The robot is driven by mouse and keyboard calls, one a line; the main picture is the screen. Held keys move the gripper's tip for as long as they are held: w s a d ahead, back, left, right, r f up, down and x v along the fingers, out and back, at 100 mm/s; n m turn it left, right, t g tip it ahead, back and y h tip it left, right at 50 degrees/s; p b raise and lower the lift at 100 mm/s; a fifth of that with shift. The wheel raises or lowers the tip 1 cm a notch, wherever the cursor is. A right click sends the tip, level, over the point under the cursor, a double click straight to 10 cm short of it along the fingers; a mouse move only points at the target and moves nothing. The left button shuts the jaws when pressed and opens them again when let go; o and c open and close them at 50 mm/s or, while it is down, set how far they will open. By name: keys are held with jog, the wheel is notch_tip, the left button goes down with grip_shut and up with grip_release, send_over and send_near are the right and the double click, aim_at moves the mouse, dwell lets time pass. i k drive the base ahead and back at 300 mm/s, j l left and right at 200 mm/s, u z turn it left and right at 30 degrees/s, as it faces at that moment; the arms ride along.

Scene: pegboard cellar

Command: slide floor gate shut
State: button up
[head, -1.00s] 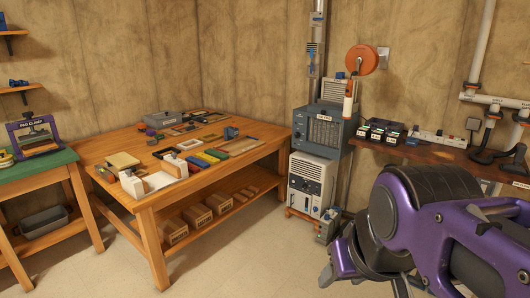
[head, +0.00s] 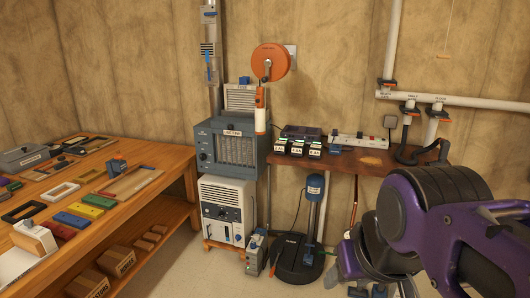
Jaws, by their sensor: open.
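A white pipe (head: 478,102) runs along the back wall at the right in the head view, with three dark, orange-marked gate fittings on its branches. The rightmost lower fitting (head: 436,113), under a small label that seems to read floor, looks like the floor gate. Another gate fitting (head: 409,108) is just left of it, and one (head: 388,83) sits on the upright pipe. Whether the floor gate's slide is in or out is too small to tell. My purple arm fills the lower right, in front of the area below the pipes. My gripper's fingers cannot be made out.
A narrow wooden bench (head: 345,158) below the pipes holds chargers (head: 298,147) and a power strip (head: 358,140). A grey-blue machine (head: 228,143) stands left of it, beside a wooden workbench (head: 165,171). A dark round-based stand (head: 296,258) is on the floor.

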aim_at(445, 120)
jog(key=i+z, duration=0.3)
jog(key=i, duration=0.25)
jog(key=i+j+z, duration=0.1)
jog(key=i+z, duration=0.2)
jog(key=i, duration=0.25)
jog(key=i+z, duration=0.45)
jog(key=i+j+z, duration=0.15)
jog(key=i+z, duration=0.25)
jog(key=k, duration=0.05)
